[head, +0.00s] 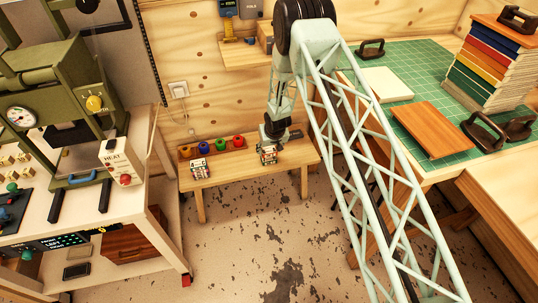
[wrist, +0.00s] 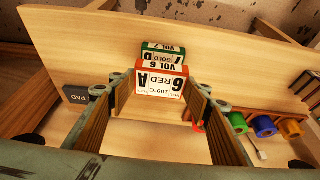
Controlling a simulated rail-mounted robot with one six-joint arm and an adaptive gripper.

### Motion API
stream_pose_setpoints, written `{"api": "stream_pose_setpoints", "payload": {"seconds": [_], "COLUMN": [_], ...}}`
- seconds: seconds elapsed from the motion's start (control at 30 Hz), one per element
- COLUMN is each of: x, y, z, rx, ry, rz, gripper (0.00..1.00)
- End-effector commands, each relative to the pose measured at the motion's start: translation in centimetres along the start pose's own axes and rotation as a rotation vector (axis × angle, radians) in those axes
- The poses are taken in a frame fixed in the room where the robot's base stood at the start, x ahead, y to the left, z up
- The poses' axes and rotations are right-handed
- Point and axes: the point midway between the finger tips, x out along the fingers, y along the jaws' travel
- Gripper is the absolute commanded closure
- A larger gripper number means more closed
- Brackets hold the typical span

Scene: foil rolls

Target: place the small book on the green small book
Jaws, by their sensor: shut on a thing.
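My gripper (wrist: 163,100) is closed around a small red-edged book (wrist: 160,84) with a white label reading "6 RED A"; it stands between the two fingers. A small green-edged book (wrist: 164,47), labelled "7 GOLD D", shows just beyond it in the wrist view, partly hidden by the red one. I cannot tell whether the two touch. In the head view my gripper (head: 268,147) points down over the right half of a low wooden bench (head: 240,170), where the books are too small to tell apart.
Another small white-and-red item (head: 200,168) stands on the bench's left. Several coloured rolls (head: 221,143) line its back edge, near the wall. A dark pad (wrist: 77,95) lies left in the wrist view. The heat-press table (head: 130,200) stands left, a green-matted table (head: 415,75) right.

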Motion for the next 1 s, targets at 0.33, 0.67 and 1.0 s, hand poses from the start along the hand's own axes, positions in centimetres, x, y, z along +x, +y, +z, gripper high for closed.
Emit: {"api": "stream_pose_setpoints", "payload": {"seconds": [0.33,0.67,1.0], "x": [1.0,3.2,3.3], "y": [0.0,0.0,0.0], "z": [0.5,1.3,1.4], "rx": [0.001,0.001,0.0], "ry": [0.0,0.002,0.001], "rz": [0.0,0.0,0.0], "gripper": [0.66,0.66,0.66]}}
